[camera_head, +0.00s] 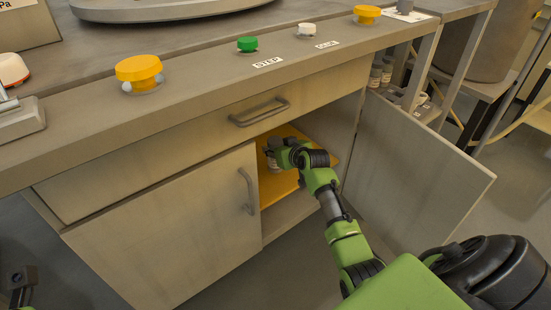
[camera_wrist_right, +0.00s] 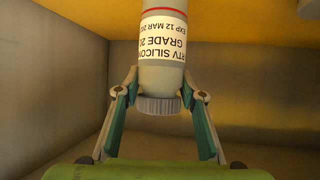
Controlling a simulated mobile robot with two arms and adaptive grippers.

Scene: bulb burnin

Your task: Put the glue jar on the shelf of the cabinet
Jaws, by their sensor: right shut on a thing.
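The glue jar is a pale grey cylinder with a white label and a ribbed grey cap; in the right wrist view the jar (camera_wrist_right: 163,40) appears with its label upside down. My right gripper (camera_wrist_right: 160,88) is shut on it, one finger on each side near the cap. In the head view my right gripper (camera_head: 276,150) reaches inside the open right side of the cabinet (camera_head: 160,225), over the orange shelf (camera_head: 277,187). The jar is mostly hidden there, and I cannot tell whether it touches the shelf. Part of my left gripper (camera_head: 22,284) shows at the lower left.
The cabinet door (camera_head: 410,175) stands open to the right of my right arm. A drawer (camera_head: 190,140) is shut above the opening, and the left door is shut. The counter edge carries yellow, green and white buttons (camera_head: 139,70). Small jars (camera_head: 380,75) stand behind the door.

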